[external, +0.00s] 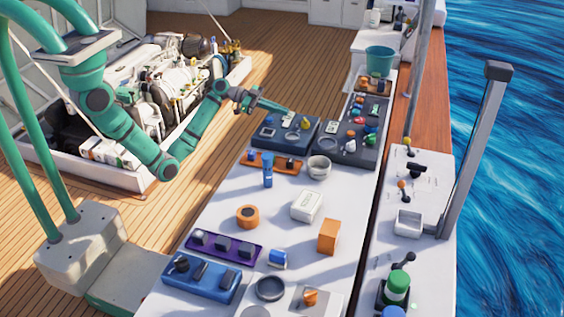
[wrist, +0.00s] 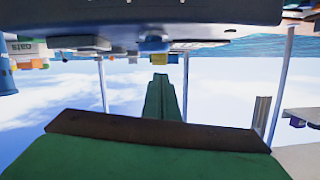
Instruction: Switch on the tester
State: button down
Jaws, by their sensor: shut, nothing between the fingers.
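A dark blue panel (external: 268,143) lies at the far end of the white table. It carries a small light screen (external: 269,133), a pale ring (external: 291,137) and a yellow part (external: 306,124). It looks like the tester, but I cannot read a label or tell a switch's state. My gripper (external: 287,111) is shut and empty, reaching over the panel's far edge; contact cannot be told. In the wrist view my green gripper (wrist: 162,82) points away under an inverted-looking scene, near a small yellow part (wrist: 155,59).
A second dark panel (external: 335,154) with coloured parts adjoins on the right. An orange tray (external: 256,160), a blue upright cylinder (external: 267,172) and a white bowl (external: 319,167) stand in front. A teal bucket (external: 379,61) stands behind. The engine hatch (external: 150,186) is left.

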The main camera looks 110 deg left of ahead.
aim_at(280, 122)
jog(key=shift+s+a+f, duration=0.1)
jog(key=shift+a+f, duration=0.05)
jog(key=shift+f, duration=0.55)
jog(key=shift+a+f, duration=0.1)
jog(key=shift+f, duration=0.6)
jog(key=shift+a+f+n, duration=0.1)
jog(key=shift+f+n, duration=0.2)
jog(key=shift+a+r, duration=0.1)
jog(key=shift+r, duration=0.45)
jog(key=r, duration=0.3)
jog(key=shift+a, duration=0.25)
jog(key=v, duration=1)
jog(key=shift+a, duration=0.4)
